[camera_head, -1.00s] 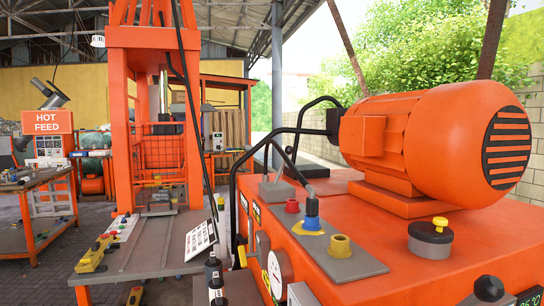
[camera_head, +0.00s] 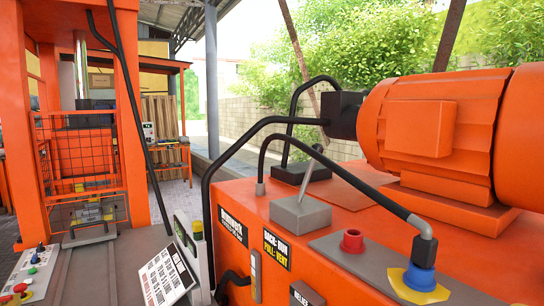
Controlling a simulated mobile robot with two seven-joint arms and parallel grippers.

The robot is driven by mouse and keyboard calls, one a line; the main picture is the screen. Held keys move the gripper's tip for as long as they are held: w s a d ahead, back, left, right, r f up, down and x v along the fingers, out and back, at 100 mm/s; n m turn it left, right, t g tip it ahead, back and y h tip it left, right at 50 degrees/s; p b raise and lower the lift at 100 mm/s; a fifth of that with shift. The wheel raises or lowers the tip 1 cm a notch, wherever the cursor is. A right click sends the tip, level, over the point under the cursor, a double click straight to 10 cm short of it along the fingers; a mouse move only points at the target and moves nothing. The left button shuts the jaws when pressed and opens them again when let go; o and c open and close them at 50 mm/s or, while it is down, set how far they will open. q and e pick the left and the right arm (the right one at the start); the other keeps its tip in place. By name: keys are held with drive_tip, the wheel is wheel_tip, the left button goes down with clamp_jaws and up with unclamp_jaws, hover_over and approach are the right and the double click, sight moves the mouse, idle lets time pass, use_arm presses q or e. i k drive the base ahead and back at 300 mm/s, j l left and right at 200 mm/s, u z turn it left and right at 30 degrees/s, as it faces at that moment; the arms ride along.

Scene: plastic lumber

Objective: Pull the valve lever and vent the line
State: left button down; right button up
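The valve lever (camera_head: 307,174) is a thin grey rod rising from a grey block (camera_head: 300,213) on top of the orange power unit (camera_head: 245,196). The rod tilts away from me, up and to the right. A black and yellow label (camera_head: 277,249) on the unit's front face, below the block, reads "BACK: RUN" and "PULL: VENT". Neither of my grippers is in view.
Black hoses (camera_head: 262,122) arch around the lever block, and one ends at a blue fitting (camera_head: 420,277). A red port (camera_head: 352,240) stands right of the block. An orange motor (camera_head: 430,125) is behind right. A white keypad panel (camera_head: 166,278) is at lower left.

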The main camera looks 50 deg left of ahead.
sight(317, 146)
drive_tip(key=j, duration=1.3)
drive_tip(key=k+j, duration=0.15)
drive_tip(key=j, duration=1.15)
